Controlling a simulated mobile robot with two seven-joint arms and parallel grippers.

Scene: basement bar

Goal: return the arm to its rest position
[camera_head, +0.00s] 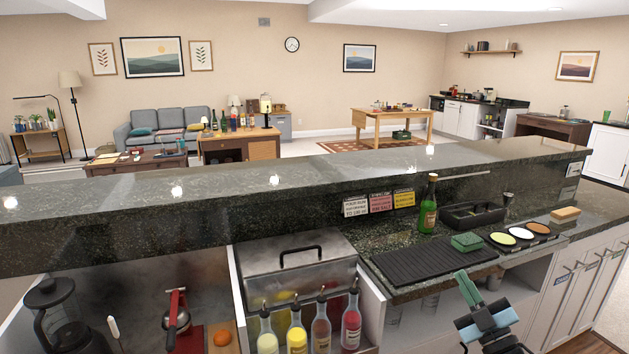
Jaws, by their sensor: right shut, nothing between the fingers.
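My right gripper (468,288), teal and dark grey, shows at the bottom right of the head view. Its fingers are shut with nothing between them. It is in front of the lower counter, near the edge below the black ribbed mat (436,262), and it points up and slightly left. It appears apart from the things on the counter. Most of the right arm is out of the frame. My left gripper and arm are not in view.
The raised dark stone bar (300,195) crosses the view. On the lower counter are a green bottle (428,212), a black caddy (472,215), a green sponge-like block (467,242) and a tray of rimming dishes (521,235). Several pour bottles (297,335) stand at bottom centre.

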